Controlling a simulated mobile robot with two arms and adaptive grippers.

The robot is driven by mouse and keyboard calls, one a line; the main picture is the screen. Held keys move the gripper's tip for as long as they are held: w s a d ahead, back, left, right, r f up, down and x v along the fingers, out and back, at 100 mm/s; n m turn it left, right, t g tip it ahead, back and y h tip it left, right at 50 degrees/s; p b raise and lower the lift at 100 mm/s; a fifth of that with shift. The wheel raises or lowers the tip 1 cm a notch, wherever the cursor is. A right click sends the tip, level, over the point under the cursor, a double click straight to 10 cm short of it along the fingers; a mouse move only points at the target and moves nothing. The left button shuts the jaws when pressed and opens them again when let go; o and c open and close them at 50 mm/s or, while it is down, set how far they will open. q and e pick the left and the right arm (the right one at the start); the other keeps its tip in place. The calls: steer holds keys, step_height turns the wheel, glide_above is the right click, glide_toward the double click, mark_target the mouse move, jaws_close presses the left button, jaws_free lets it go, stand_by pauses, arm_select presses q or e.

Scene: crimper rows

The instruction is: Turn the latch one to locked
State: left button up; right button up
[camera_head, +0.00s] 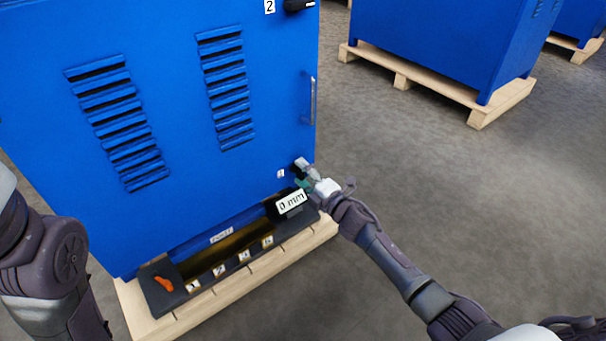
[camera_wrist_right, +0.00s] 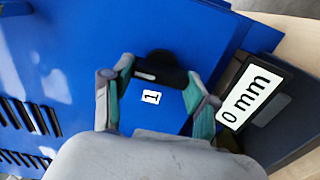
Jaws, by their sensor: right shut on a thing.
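Latch one (camera_wrist_right: 158,68) is a black handle with a small white mark, on the blue door beside the label "1" (camera_wrist_right: 151,97). In the wrist view it lies between the fingertips of my right gripper (camera_wrist_right: 160,80), which is shut on it. In the head view my right gripper (camera_head: 306,172) is at the door's lower right corner, by the label "1" (camera_head: 281,173), and covers the latch. My left gripper is out of view; only its arm shows at the left.
Latch two (camera_head: 299,5) is at the door's top right, beside its label "2". A door handle (camera_head: 312,100) is on the right edge. A black tray (camera_head: 160,297) and a "0 mm" display (camera_head: 291,201) are below. The cabinet stands on a wooden pallet (camera_head: 250,286).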

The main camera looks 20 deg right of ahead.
steer(key=shift+a+n, duration=0.1)
steer(key=shift+n, duration=0.2)
steer(key=o, duration=1.2)
steer(key=shift+c, duration=0.2)
steer(key=shift+s+f, duration=0.1)
steer(key=shift+s, duration=0.15)
steer(key=v, duration=1.1)
steer(key=shift+s+d, duration=0.2)
steer(key=shift+s, duration=0.1)
